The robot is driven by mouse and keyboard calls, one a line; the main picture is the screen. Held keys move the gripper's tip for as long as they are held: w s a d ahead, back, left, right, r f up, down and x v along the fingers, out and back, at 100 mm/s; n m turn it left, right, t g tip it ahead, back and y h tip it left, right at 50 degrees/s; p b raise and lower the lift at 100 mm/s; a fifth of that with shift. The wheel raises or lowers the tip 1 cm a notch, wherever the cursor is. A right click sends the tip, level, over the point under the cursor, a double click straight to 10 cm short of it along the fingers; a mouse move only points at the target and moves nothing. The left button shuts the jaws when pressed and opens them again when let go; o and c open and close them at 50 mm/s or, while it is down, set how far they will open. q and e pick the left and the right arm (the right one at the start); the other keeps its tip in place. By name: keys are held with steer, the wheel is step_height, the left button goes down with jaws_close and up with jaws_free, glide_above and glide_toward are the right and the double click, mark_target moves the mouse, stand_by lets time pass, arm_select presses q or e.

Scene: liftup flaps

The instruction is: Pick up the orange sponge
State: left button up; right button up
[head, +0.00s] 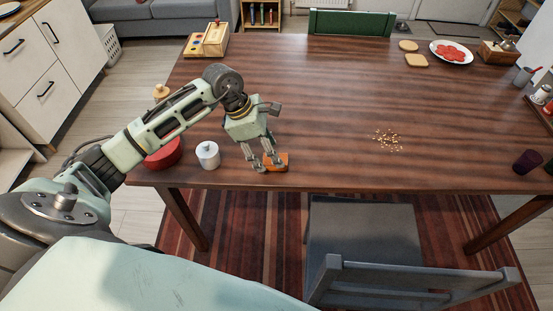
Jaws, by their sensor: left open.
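The orange sponge (283,158) lies on the wooden table near its front edge, left of the middle. My left gripper (265,165) points down at the sponge's left part, and its fingers cover some of it. The left gripper is open. Whether its fingertips touch the sponge I cannot tell. My right gripper does not show.
A white lidded jar (208,155) and a red round container (165,154) stand left of the sponge. Crumbs (387,140) lie to the right. A dark purple cup (527,161) stands at the far right. A grey chair (365,235) stands at the front. The table's middle is clear.

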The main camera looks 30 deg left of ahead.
arm_select(q)
steer(key=x, duration=0.2)
steer(key=shift+w+f, duration=0.2)
steer(key=shift+f, duration=0.15)
steer(key=shift+d+f, duration=0.1)
steer(key=shift+f, duration=0.25)
steer(key=c, duration=1)
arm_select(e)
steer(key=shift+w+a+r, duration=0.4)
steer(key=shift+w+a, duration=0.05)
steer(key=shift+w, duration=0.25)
